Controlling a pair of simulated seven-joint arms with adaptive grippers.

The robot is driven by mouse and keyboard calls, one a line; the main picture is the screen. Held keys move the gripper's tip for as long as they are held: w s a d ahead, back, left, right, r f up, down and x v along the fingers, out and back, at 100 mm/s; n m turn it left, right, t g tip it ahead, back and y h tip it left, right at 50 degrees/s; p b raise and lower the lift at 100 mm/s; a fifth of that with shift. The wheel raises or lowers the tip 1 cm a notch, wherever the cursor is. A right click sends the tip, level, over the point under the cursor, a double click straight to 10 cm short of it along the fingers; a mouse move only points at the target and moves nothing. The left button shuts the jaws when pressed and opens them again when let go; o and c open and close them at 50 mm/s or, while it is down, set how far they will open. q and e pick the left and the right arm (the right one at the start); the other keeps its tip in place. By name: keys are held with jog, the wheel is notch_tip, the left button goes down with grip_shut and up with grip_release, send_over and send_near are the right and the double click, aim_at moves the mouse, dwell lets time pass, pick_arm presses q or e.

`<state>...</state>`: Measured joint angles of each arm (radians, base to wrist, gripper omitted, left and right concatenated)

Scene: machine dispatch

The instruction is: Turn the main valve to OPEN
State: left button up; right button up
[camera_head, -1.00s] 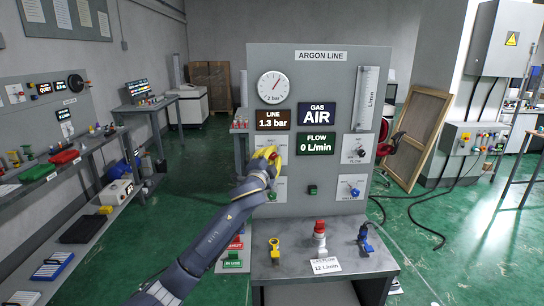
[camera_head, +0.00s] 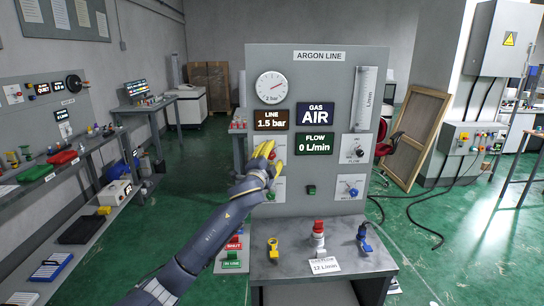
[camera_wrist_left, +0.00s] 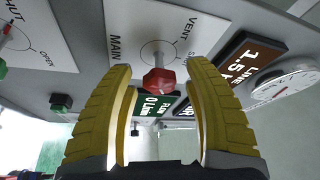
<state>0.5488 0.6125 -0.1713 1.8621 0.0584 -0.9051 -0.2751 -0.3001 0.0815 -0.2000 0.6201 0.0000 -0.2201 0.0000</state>
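The main valve is a red faceted knob (camera_wrist_left: 158,81) on a metal stem, in front of a white plate (camera_wrist_left: 140,28) marked MAIN and VENT, with another word partly hidden. In the head view the knob (camera_head: 272,155) shows only in part behind my fingers. My left gripper (camera_head: 268,153) is at the plate on the left of the grey ARGON LINE panel (camera_head: 337,90). In the left wrist view its yellow fingers (camera_wrist_left: 159,68) are open on either side of the knob, with gaps on both sides. My right gripper is not in view.
Displays read LINE 1.5 bar (camera_head: 271,120), GAS AIR (camera_head: 315,114) and FLOW 0 L/min (camera_head: 315,143). A dial gauge (camera_head: 271,88) sits above. A yellow (camera_head: 273,247), a red (camera_head: 318,235) and a blue fitting (camera_head: 364,238) stand on the grey ledge (camera_head: 290,268) below.

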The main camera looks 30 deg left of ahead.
pick_arm(q)
jog(key=shift+s, duration=0.1)
jog(key=v, duration=1.2)
dwell(0.4)
